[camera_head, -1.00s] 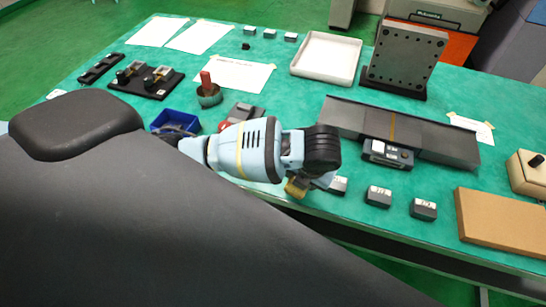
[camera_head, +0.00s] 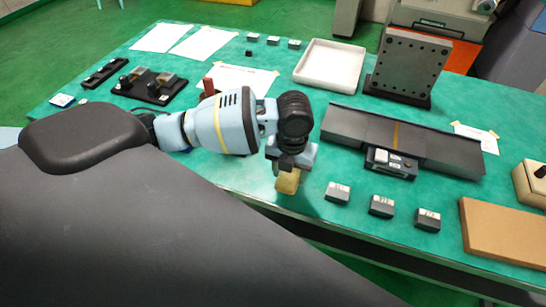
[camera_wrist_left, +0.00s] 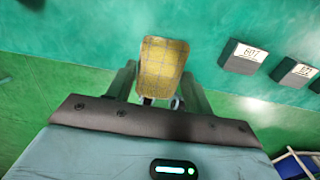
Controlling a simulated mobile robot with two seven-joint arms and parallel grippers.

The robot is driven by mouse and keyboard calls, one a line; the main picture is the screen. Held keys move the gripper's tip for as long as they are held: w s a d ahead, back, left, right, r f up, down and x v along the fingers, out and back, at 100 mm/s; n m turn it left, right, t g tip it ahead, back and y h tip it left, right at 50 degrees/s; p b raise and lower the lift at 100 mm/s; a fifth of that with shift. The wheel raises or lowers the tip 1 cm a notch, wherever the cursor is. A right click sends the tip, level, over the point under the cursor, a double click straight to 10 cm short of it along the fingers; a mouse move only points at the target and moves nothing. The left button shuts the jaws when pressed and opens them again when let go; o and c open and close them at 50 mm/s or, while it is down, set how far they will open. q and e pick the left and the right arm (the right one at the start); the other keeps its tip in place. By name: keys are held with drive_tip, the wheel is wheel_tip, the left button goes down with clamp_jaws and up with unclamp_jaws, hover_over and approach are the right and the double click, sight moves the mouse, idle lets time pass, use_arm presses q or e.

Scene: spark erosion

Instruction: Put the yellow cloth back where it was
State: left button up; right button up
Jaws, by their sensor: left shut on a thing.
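My left gripper (camera_head: 287,176) is over the near edge of the green table (camera_head: 225,180), in the middle of the head view. It is shut on the yellow cloth (camera_head: 288,182), a small folded piece that hangs below the fingers. In the left wrist view the cloth (camera_wrist_left: 164,66) sticks out past the fingers, with a grid pattern on its face. It is over the green tabletop; I cannot tell whether it touches it. My right gripper is not in view.
Grey numbered blocks (camera_head: 382,206) stand right of the gripper along the near edge. Behind them lies a long dark rail (camera_head: 450,153) with a small device (camera_head: 391,163). A white tray (camera_head: 330,64) and a drilled plate (camera_head: 413,66) stand farther back. A brown board (camera_head: 505,232) lies at right.

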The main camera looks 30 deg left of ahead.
use_arm(q)
drive_tip(key=w+a, duration=0.1)
drive_tip(key=a, duration=0.1)
drive_tip(key=w+a, duration=0.1)
drive_tip(key=a, duration=0.1)
drive_tip(key=w+a, duration=0.2)
drive_tip(key=a, duration=0.1)
drive_tip(key=shift+f, duration=0.35)
drive_tip(key=shift+w+a, duration=0.25)
drive_tip(key=shift+a, duration=0.3)
wheel_tip(320, 180, down, 3)
drive_tip(key=shift+d+r, duration=0.1)
drive_tip(key=shift+r, duration=0.05)
drive_tip(key=shift+f, duration=0.45)
drive_tip(key=shift+f, duration=0.2)
drive_tip(key=o, duration=0.9)
drive_tip(key=shift+r, duration=0.2)
